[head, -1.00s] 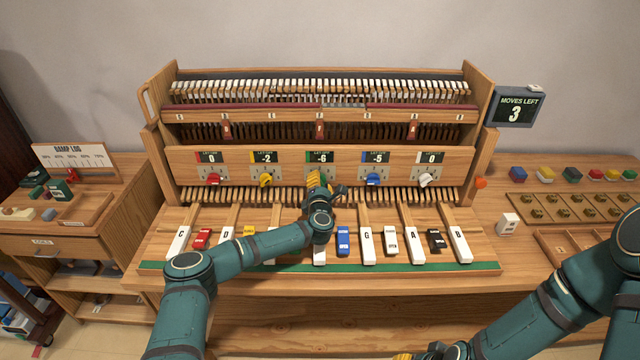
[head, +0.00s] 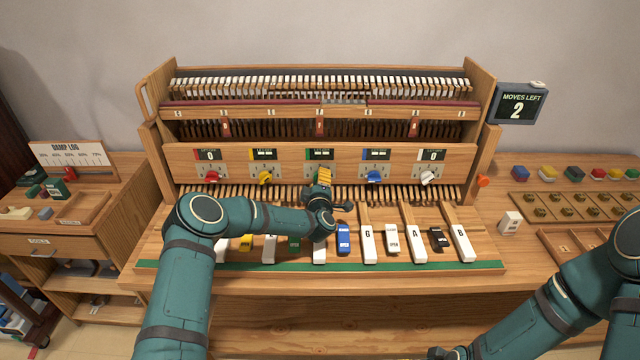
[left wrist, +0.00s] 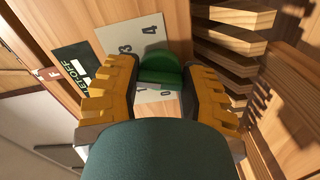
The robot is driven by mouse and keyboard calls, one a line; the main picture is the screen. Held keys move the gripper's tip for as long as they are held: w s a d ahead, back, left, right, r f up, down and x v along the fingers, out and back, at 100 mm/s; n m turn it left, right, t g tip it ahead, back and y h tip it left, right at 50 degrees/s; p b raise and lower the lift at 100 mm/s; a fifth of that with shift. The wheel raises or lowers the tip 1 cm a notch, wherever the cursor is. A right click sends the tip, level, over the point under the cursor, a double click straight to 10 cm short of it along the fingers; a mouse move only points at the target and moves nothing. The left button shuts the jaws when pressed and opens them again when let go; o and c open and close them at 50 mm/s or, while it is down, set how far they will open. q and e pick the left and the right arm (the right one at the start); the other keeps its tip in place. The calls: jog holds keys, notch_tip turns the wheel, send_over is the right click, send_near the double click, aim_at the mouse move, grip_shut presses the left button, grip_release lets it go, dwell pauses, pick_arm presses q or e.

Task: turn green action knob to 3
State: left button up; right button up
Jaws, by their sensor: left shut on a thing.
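The green knob (left wrist: 160,72) sits between the yellow fingers of my left gripper (left wrist: 158,95) in the left wrist view, and the gripper is shut on it. Its grey dial plate (left wrist: 118,38) shows the numbers 3 and 4 near one edge. In the head view, my left gripper (head: 322,178) is at the middle of the knob panel and hides the green knob. The display above it (head: 319,154) has a green strip and white blocks, with no clear number. Of my right gripper, only a dark part shows at the bottom edge; its fingers are out of frame.
Red (head: 212,177), yellow (head: 265,177), blue (head: 374,176) and white (head: 428,177) knobs flank the middle. Piano keys (head: 367,244) lie below my left arm. A moves-left sign (head: 518,106) reads 2. Wooden slats (left wrist: 228,50) stand close to the gripper in the wrist view.

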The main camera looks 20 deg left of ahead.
pick_arm(q)
jog(key=shift+r+m+b, duration=0.1)
jog(key=shift+m+b, duration=0.8)
jog(key=shift+m, duration=1.4)
jog(key=o, duration=1.2)
jog(key=v, duration=1.2)
jog(key=shift+s, duration=0.1)
